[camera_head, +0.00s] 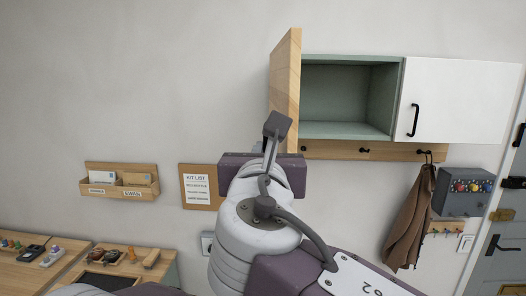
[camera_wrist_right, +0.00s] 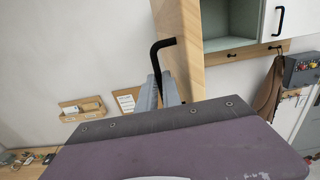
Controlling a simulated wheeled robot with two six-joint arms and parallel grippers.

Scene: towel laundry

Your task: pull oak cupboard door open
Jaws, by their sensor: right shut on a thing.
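The oak cupboard door (camera_head: 285,85) stands swung out from the wall cupboard, well open, seen nearly edge-on. Its pale green inside (camera_head: 335,95) shows and looks empty. In the right wrist view the door (camera_wrist_right: 185,45) rises beside my fingers, with its black bar handle (camera_wrist_right: 160,46) at their tips. My right gripper (camera_wrist_right: 168,92) is shut on the handle. In the head view my own wrist hides the fingers and the handle. My left gripper is not in view.
A white door (camera_head: 450,100) with a black handle closes the cupboard's right half. Below are a peg rail (camera_head: 390,152), a brown cloth (camera_head: 409,220) and a grey box (camera_head: 462,192). A letter rack (camera_head: 120,183) hangs left; a wooden worktop (camera_head: 35,275) stands lower left.

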